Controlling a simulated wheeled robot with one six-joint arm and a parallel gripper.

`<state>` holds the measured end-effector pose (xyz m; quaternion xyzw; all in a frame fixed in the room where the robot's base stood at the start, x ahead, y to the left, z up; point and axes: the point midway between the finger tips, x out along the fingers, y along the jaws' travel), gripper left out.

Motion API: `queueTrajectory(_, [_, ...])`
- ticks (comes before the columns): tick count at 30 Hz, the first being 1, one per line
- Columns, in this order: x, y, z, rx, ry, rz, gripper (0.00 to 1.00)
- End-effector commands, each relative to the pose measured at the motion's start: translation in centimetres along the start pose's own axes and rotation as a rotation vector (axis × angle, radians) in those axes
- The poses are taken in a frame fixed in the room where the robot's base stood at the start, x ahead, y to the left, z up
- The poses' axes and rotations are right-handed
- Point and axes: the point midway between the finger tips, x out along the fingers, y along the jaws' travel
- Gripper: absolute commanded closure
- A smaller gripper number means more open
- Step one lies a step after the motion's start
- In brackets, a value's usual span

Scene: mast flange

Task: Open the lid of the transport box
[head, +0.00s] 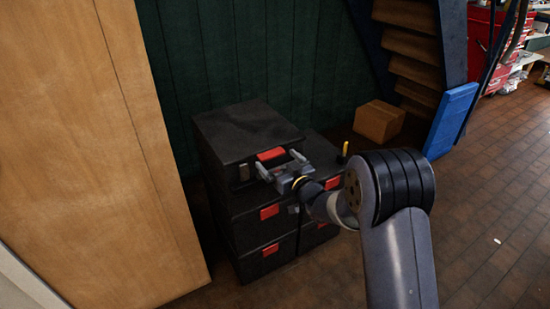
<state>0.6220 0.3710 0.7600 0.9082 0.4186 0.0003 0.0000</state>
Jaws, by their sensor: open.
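The transport box appears to be the black case (240,126) with a red latch (271,154) on its front, on top of a stack of similar black cases. Its lid looks shut and lies level. My gripper (278,163) is open at the front of this top case, close to the red latch, with one finger to either side of it. I cannot tell whether the fingers touch the case. My gripper and wrist hide part of the case front and the cases behind them.
Lower black cases (250,239) with red latches stand below and to the right. A wooden panel (100,150) rises close on the left. Behind are a dark green wall (255,50), a cardboard box (379,121) and a blue panel (449,120). The brick floor at right is mostly clear.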

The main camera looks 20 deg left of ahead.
Motion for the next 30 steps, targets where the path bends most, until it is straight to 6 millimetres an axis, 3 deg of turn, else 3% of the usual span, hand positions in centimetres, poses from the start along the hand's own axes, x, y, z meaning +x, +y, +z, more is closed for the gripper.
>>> queueTrajectory(6, [2.2,0.0,0.0,0.0,0.001,-0.001,0.0])
queueTrajectory(18, [2.8,0.0,0.0,0.0,-0.001,0.0,0.0])
queueTrajectory(30, [2.7,0.0,0.0,0.0,-0.001,0.0,0.32])
